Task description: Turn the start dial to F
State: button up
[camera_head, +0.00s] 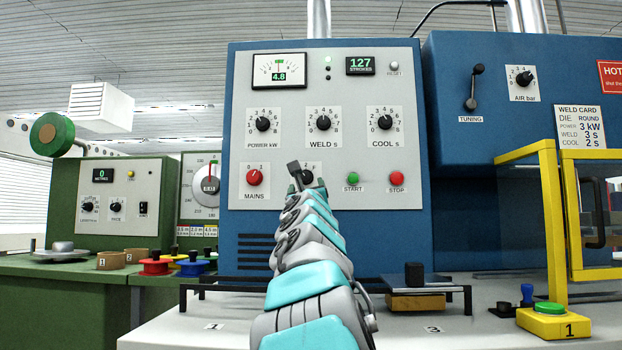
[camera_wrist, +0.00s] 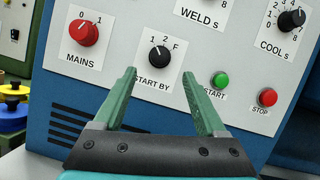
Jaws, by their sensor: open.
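The start dial (camera_wrist: 159,57) is a black round knob on a white plate labelled START BY, with marks 1, 2 and F from left to right. Its pointer seems to lean up and left toward 1, though the mark is small. My gripper (camera_wrist: 159,74) is open and empty. Its two green fingers stand apart, with the dial seen between and just above the fingertips; I cannot tell the exact gap to the panel. In the head view the dial (camera_head: 307,177) is partly hidden behind my gripper.
The red MAINS knob (camera_wrist: 84,33) is left of the dial. The green START button (camera_wrist: 220,80) and red STOP button (camera_wrist: 267,97) are close on the right. The WELD S dial (camera_head: 323,124) is above. A yellow guard frame (camera_head: 552,215) stands at the right.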

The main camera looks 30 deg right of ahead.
aim_at(305, 177)
jog(key=p+x, duration=0.6)
jog(key=shift+w+d+r, duration=0.1)
jog(key=shift+w+r, duration=0.1)
jog(key=shift+r, duration=0.15)
jog(key=shift+w+d+p, duration=0.25)
jog(key=shift+w+p, duration=0.05)
jog(key=shift+w, duration=0.05)
grip_shut()
